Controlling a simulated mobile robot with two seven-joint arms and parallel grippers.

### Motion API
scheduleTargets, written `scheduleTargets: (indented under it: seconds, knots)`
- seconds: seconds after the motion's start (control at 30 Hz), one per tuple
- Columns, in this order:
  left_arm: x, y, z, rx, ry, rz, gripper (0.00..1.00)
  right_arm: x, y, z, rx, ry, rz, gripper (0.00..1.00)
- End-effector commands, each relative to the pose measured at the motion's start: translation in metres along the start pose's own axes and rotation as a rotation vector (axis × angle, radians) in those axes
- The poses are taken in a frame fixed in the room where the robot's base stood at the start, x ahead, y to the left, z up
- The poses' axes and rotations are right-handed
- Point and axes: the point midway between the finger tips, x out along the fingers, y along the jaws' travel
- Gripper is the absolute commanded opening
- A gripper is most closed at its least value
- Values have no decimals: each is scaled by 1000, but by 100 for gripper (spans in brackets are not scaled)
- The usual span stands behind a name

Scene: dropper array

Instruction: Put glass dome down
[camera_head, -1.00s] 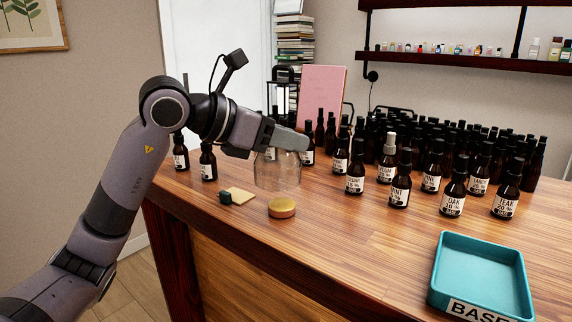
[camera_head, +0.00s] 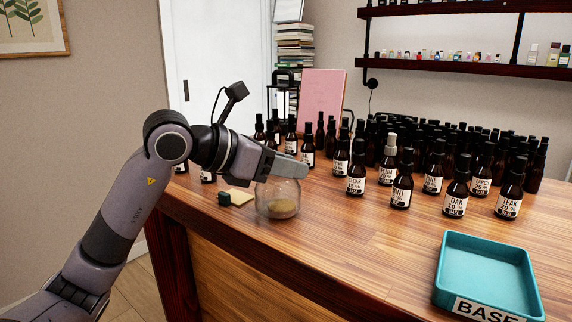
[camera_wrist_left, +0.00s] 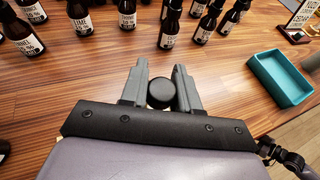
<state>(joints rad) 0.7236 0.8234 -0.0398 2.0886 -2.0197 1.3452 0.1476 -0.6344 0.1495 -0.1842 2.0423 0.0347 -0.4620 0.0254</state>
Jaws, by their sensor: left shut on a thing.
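The clear glass dome (camera_head: 270,192) is near the left front edge of the counter. My left gripper (camera_head: 296,168) is at its top. In the left wrist view, the gripper (camera_wrist_left: 160,68) is shut on the dome's round black knob (camera_wrist_left: 161,92). A gold-coloured round disc (camera_head: 284,209) shows through the glass, low in the dome's outline. The dome looks upright and around or just above the disc; I cannot tell whether its rim touches the wood. My right gripper is not in view.
The wooden counter (camera_head: 350,235) is clear to the right of the dome. A small dark green block (camera_head: 224,198) and a beige pad (camera_head: 241,197) lie left of it. Many labelled dropper bottles (camera_head: 357,172) stand behind and right. A teal tray (camera_head: 488,270) sits front right.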

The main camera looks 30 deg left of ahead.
Motion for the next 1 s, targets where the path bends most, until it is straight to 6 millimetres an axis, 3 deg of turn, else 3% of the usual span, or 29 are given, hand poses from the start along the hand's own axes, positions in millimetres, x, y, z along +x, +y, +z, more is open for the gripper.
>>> scheduleTargets:
  seconds: [0.13,0.17,0.23,0.57,0.77,1.0]
  knots:
    - [1,0,-2,0,0,0,0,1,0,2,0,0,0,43]
    - [1,0,-2,0,1,0,34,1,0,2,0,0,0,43]
    - [1,0,-2,0,1,0,56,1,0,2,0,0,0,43]
    - [0,0,0,-1,0,0,56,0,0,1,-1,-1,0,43]
    - [-6,0,14,-1,-1,-1,56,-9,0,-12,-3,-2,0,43]
    - [-58,1,8,2,1,6,56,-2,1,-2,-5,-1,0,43]
